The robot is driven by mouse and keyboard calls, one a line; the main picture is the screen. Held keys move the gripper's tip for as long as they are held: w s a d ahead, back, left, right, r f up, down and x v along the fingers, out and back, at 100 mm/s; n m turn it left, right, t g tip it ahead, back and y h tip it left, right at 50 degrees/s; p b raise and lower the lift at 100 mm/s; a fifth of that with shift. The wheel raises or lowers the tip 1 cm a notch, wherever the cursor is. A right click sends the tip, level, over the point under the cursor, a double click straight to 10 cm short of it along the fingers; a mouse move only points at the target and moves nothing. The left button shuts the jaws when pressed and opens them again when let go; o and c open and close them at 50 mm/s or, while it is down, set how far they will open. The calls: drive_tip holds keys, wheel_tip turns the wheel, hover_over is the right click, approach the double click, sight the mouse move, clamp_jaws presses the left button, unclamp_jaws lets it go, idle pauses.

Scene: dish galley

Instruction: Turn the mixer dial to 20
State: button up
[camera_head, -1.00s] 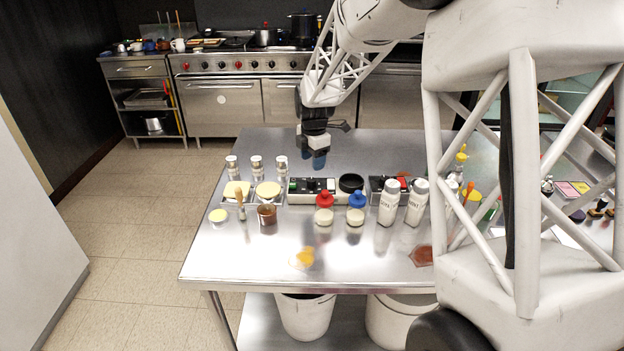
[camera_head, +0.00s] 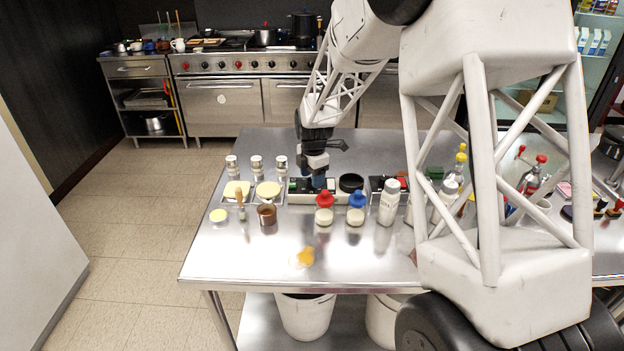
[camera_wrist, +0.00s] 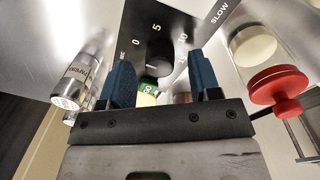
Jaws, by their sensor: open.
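The mixer dial is a black round knob (camera_wrist: 158,52) on a dark panel (camera_wrist: 205,12) with white marks 0, 5 and 10 and the word SLOW. No 20 mark is readable, and I cannot tell which mark the knob points to. My gripper (camera_wrist: 160,63) is open, its two blue fingers on either side of the knob with gaps between. In the head view my gripper (camera_head: 318,181) is low over the mixer (camera_head: 297,197), which has a black ring (camera_head: 350,183) at its right end. The knob is hidden there.
A green button (camera_wrist: 149,86) shows between my fingers. Several shakers (camera_head: 256,165) stand behind left. The table's front left (camera_head: 235,258) is mostly clear.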

drive_tip(key=shift+f, duration=0.65)
drive_tip(key=c, duration=0.9)
